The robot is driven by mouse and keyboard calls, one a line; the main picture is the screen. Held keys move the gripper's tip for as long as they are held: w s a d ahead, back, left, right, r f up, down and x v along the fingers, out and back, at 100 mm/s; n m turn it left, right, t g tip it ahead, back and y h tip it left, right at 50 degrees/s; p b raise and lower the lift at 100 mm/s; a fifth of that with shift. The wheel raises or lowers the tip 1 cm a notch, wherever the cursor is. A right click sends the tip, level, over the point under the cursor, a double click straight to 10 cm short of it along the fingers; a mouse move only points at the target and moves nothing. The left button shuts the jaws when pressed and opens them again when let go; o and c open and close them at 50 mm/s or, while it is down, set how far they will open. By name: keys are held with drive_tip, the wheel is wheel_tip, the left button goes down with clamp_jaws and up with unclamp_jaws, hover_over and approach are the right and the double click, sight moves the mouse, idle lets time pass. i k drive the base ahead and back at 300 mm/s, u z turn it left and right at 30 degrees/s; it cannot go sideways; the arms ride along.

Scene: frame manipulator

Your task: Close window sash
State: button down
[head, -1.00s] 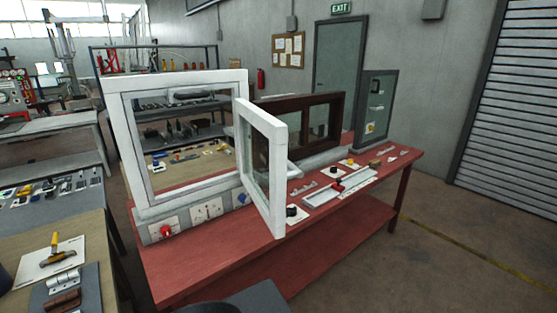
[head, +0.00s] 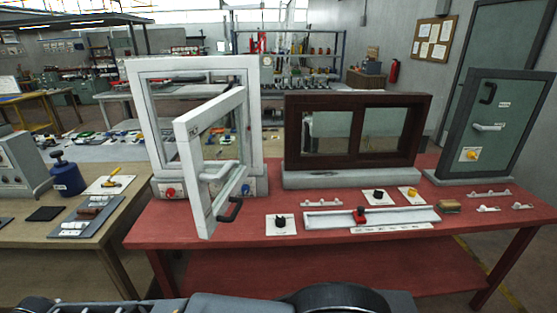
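A white window frame (head: 144,120) stands upright at the left end of the red bench. Its white sash (head: 190,180) stands swung open toward me, with its far edge near the right side of the frame and its free edge nearer me, to the left. My gripper is not in view; only parts of my own body show along the bottom edge.
The red bench (head: 300,264) carries a grey panel with handles (head: 448,150) at right. A wooden table (head: 70,250) with tools stands at left. Little floor shows between.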

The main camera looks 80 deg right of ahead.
sight(187, 128)
drive_tip(key=k, duration=0.25)
drive_tip(key=z, duration=2.25)
drive_tip(key=i, duration=0.5)
drive_tip(key=k, duration=1.05)
drive_tip(key=u, duration=0.5)
drive_tip(key=i, duration=0.55)
